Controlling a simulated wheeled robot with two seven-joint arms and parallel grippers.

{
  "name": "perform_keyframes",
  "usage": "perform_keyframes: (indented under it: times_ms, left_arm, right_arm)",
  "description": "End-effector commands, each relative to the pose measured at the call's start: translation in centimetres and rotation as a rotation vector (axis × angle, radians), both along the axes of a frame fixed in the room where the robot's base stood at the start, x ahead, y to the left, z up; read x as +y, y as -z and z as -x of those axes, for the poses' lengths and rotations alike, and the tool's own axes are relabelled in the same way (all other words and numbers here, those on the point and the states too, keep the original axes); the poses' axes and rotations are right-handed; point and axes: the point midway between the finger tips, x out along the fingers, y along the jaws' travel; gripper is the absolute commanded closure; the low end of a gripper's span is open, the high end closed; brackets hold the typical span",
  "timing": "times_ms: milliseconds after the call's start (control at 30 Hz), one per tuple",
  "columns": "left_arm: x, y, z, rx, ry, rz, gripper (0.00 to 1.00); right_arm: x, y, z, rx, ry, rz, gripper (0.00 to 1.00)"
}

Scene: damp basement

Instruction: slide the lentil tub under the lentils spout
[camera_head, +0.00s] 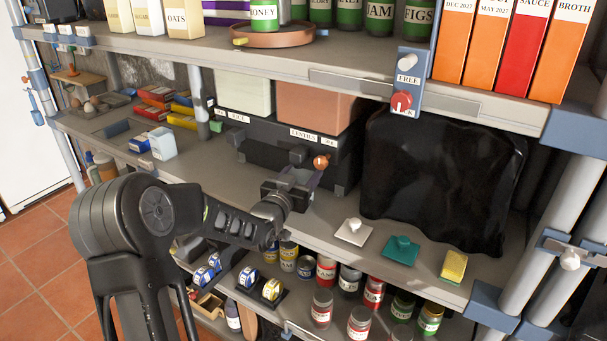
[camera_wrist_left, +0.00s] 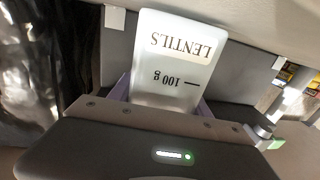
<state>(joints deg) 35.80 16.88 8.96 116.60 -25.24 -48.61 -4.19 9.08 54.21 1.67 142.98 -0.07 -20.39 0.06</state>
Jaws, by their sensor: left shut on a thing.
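The lentil tub (camera_wrist_left: 172,65) is a whitish cup marked LENTILS and 100 g, upside down in the left wrist view. My left gripper (camera_wrist_left: 165,112) is shut on it, with a purple finger at each side. In the head view my left gripper (camera_head: 308,180) is low in front of the dark dispenser (camera_head: 270,145), and I cannot make out the tub there. The dispenser's lentils side has a salmon hopper (camera_head: 312,108), a LENTILS label (camera_head: 306,133) and an orange knob (camera_head: 321,162). The spout opening is not clear, so I cannot tell how the tub lines up with it.
A pale hopper (camera_head: 243,92) stands left of the salmon one. A black sheet-like cover (camera_head: 440,180) is on the right. A white tub (camera_head: 162,143) stands left on the shelf. White, teal and yellow items (camera_head: 402,249) lie along the front edge. An upper shelf (camera_head: 330,65) overhangs.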

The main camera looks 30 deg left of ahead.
Motion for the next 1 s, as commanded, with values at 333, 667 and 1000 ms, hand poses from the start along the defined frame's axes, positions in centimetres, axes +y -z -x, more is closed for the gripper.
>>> perform_keyframes:
  times_ms: [333,667,1000]
  left_arm:
    - [0.02,0.25,0.0,0.0,0.0,0.0,0.85]
    - [0.02,0.22,0.0,0.0,0.0,0.0,0.36]
    - [0.03,0.25,0.01,0.0,-0.001,0.0,0.18]
  right_arm:
    - [0.0,0.57,0.0,0.0,0.0,0.0,0.64]
    - [0.0,0.55,0.0,0.0,0.0,0.0,0.64]
    - [0.01,0.54,0.0,0.0,0.0,0.0,0.64]
